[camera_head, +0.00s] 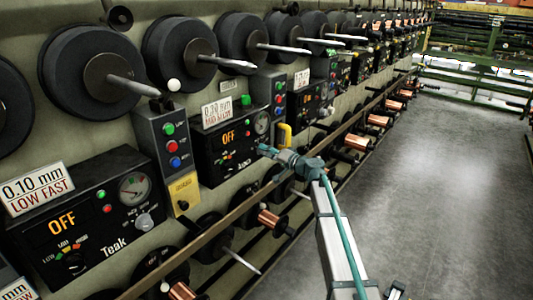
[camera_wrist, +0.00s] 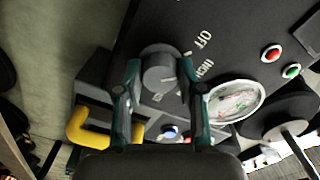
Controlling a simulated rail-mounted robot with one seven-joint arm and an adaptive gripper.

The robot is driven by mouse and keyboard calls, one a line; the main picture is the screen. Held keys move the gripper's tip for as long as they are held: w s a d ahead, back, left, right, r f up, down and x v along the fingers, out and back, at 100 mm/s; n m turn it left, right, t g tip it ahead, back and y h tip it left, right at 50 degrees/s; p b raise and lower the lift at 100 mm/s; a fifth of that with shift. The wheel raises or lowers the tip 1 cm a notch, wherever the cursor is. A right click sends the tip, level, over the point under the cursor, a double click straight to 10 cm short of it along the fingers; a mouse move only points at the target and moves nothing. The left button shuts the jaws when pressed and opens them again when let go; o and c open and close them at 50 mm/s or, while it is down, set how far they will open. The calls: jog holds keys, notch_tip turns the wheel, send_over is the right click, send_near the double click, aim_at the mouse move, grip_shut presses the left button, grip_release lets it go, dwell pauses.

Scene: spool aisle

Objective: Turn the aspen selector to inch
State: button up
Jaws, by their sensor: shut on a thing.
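The selector is a round grey knob (camera_wrist: 158,72) on a black control panel (camera_wrist: 225,30) in the wrist view. White labels beside it read OFF and INCH; a further label is partly hidden. A faint light mark shows on the knob, but I cannot tell surely which label it points to. My gripper (camera_wrist: 160,75) is shut on the knob, one finger on each side. In the head view my gripper (camera_head: 266,150) is at the lower right of a black panel (camera_head: 208,160) whose display reads OFF. Its name is too small to read surely, and the knob is hidden there.
A round gauge (camera_wrist: 236,101) sits close to my right finger in the wrist view. A yellow handle (camera_wrist: 88,126) stands out at the left. In the head view a long rail (camera_head: 240,211) and copper spools (camera_head: 269,219) lie below the panels. The aisle floor (camera_head: 430,180) is clear.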

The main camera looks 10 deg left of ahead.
jog(key=m, duration=0.4)
jog(key=shift+m, duration=0.4)
dwell(0.4)
jog(key=o, duration=1.1)
jog(key=shift+o, duration=0.2)
jog(key=v, duration=1.2)
